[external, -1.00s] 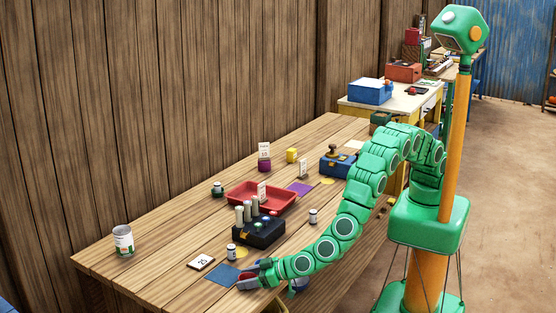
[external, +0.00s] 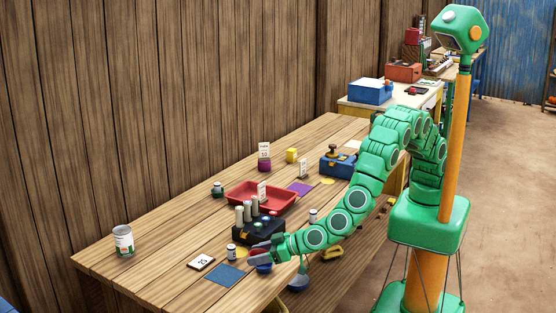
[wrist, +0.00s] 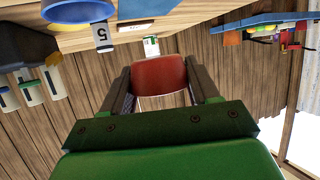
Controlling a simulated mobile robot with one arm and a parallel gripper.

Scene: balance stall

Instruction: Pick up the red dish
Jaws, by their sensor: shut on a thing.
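The red dish (wrist: 160,75) is between the two fingers of my gripper (wrist: 162,88) in the wrist view, with a finger against each side. My gripper (external: 262,256) is shut on it. In the external view the gripper is over the front edge of the wooden table, just right of the blue square mat (external: 226,276); only a little red shows at the jaws there, and most of the dish is hidden.
A black block with pale cylinders (external: 259,230) stands close behind my gripper. A small white jar (external: 232,252) and a number card (external: 201,262) are near. A red tray (external: 270,191) lies farther back.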

